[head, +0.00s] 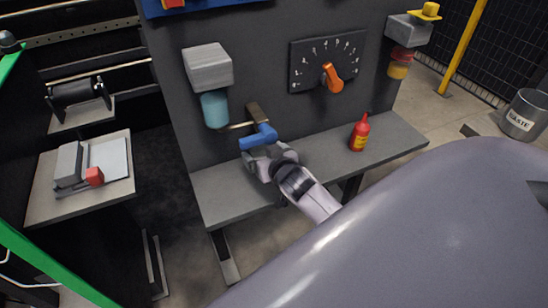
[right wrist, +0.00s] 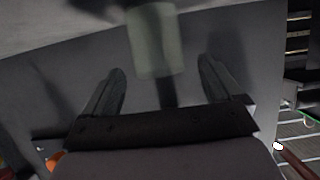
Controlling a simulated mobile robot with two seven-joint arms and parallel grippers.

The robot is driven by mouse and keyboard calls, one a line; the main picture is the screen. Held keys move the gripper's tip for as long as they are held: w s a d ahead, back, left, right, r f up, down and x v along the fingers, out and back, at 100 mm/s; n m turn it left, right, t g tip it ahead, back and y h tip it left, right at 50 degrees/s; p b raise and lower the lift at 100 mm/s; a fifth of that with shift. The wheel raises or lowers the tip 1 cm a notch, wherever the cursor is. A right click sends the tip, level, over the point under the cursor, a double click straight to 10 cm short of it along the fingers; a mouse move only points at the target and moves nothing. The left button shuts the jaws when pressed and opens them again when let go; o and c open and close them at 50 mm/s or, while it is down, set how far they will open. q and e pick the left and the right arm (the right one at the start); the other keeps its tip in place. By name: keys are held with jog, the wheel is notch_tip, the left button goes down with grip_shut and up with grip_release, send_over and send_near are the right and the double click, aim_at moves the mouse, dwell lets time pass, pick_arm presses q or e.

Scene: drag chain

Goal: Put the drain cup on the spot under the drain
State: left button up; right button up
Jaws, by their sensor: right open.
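I cannot make out a drain cup or a marked spot for certain. A teal cylindrical bowl (head: 215,110) hangs under a grey block (head: 208,67) on the dark panel. A thin pipe runs right from near its bottom to a brownish fitting (head: 257,113) with a blue angled piece (head: 258,138) below. My right gripper (head: 262,155) is just below the blue piece, over the bench; whether they touch is unclear. In the right wrist view its two fingers stand apart, with nothing seen gripped. A pale cylinder (right wrist: 155,40) shows blurred beyond them. My left gripper is out of view.
The grey bench (head: 232,197) runs along the panel, with a red bottle (head: 360,134) at its right. An orange knob (head: 332,78) sits on a dial above. A side table (head: 60,203) is left, a waste bin (head: 524,115) far right. The bench's left end is clear.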

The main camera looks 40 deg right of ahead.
jog(key=v, duration=0.7)
jog(key=s+a+f+n+g+y, duration=0.1)
jog(key=s+a+f+n+y, duration=0.1)
jog(key=s+a+f, duration=0.4)
jog(key=s+a+f+n+g+y, duration=0.1)
jog(key=s+a+f+n+y, duration=0.2)
jog(key=s+a+f, duration=0.3)
jog(key=s, duration=0.4)
jog(key=shift+s+g+p, duration=0.2)
jog(key=shift+g+p, duration=0.1)
jog(key=shift+p, duration=0.05)
notch_tip(320, 180, up, 5)
jog(key=p, duration=0.5)
jog(key=shift+f, duration=0.15)
